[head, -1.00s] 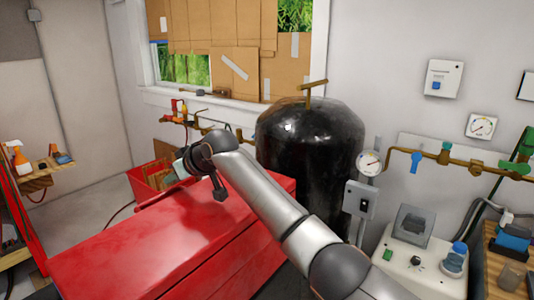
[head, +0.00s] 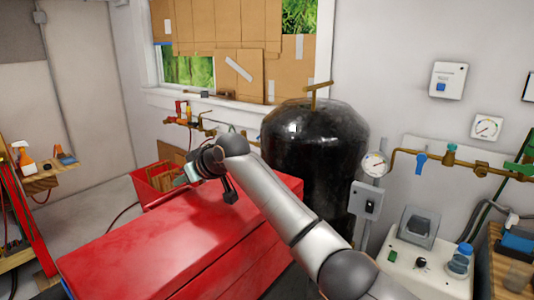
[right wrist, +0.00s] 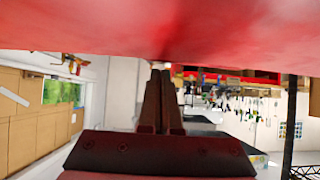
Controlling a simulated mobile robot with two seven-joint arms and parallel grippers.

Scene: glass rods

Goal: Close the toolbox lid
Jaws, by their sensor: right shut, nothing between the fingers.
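The toolbox (head: 240,272) is a large red metal box across the lower left of the head view. Its red lid (head: 150,235) appears to lie down over the box, though I cannot tell whether it is fully shut. My right gripper (head: 190,172) is at the far end of the lid, partly hidden behind my own wrist. In the right wrist view my right gripper (right wrist: 161,78) is shut and empty, its fingers side by side. A red surface (right wrist: 160,28) fills the top of that view, close to the fingers; contact cannot be told. My left gripper is out of view.
A small red bin (head: 142,190) stands beyond the toolbox. A black tank (head: 315,145) stands right behind my right arm, with a gauge (head: 375,163) and pipes beside it. A wooden shelf (head: 40,183) with bottles is at the left. Floor shows between shelf and toolbox.

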